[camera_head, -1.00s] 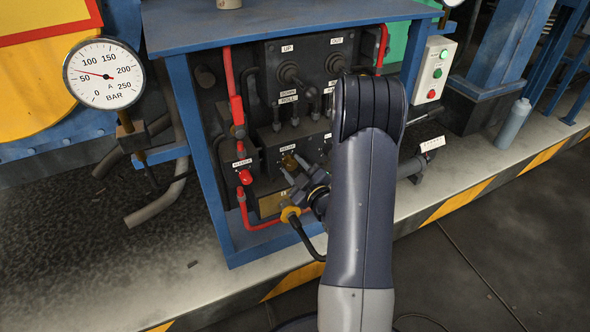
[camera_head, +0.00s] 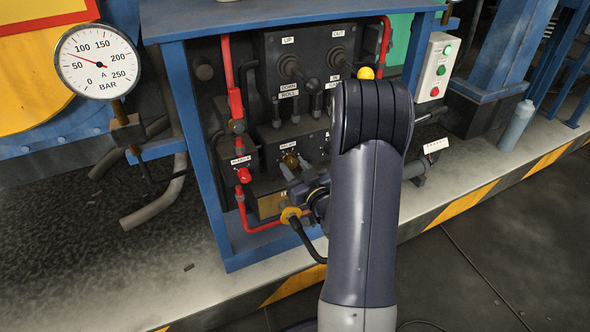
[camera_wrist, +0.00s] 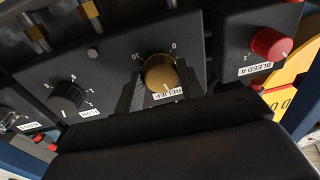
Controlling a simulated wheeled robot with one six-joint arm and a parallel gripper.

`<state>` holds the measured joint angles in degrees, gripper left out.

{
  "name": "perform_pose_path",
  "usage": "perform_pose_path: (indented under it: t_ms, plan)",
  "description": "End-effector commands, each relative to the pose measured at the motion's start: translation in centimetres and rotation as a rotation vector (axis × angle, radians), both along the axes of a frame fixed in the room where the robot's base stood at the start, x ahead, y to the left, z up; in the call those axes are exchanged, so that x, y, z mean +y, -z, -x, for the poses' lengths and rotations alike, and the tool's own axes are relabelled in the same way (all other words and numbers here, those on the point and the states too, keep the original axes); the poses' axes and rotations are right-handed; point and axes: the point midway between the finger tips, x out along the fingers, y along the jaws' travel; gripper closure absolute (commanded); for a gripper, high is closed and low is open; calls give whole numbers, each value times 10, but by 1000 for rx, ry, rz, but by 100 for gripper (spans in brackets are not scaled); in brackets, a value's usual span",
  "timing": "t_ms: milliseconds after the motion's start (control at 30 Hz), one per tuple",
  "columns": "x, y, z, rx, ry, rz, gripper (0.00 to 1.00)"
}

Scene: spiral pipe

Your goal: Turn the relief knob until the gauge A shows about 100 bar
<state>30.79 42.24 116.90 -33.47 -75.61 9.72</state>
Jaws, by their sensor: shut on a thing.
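Gauge A (camera_head: 98,62) is a round white dial at the upper left in the head view. Its red needle points between 50 and 100, roughly 70 to 75 bar. The brass relief knob (camera_wrist: 160,73) is on the dark panel in the wrist view, with its RELIEF label below it and a scale above. It also shows small in the head view (camera_head: 290,160). My gripper (camera_wrist: 161,84) has one dark finger on each side of the knob and is shut on it. In the head view my gripper (camera_head: 298,176) reaches the panel, partly hidden by my arm.
The red BLEED A knob (camera_wrist: 271,44) is close to the right of the relief knob in the wrist view. A black FLOW knob (camera_wrist: 66,98) is to the left. Levers (camera_head: 290,68) stand above on the panel. Red pipes (camera_head: 241,215) and the blue frame (camera_head: 205,170) border it.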

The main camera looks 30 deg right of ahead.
Motion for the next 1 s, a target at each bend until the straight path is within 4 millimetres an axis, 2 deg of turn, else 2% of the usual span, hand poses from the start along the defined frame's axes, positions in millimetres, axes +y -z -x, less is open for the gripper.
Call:
perform_pose_path:
  t_ms: [567,600,833,1000]
  plan:
    - [0,1,0,2,0,-38,86]
    - [0,1,0,2,0,-38,62]
    - [0,1,0,1,0,-37,43]
    - [0,0,0,0,0,-36,42]
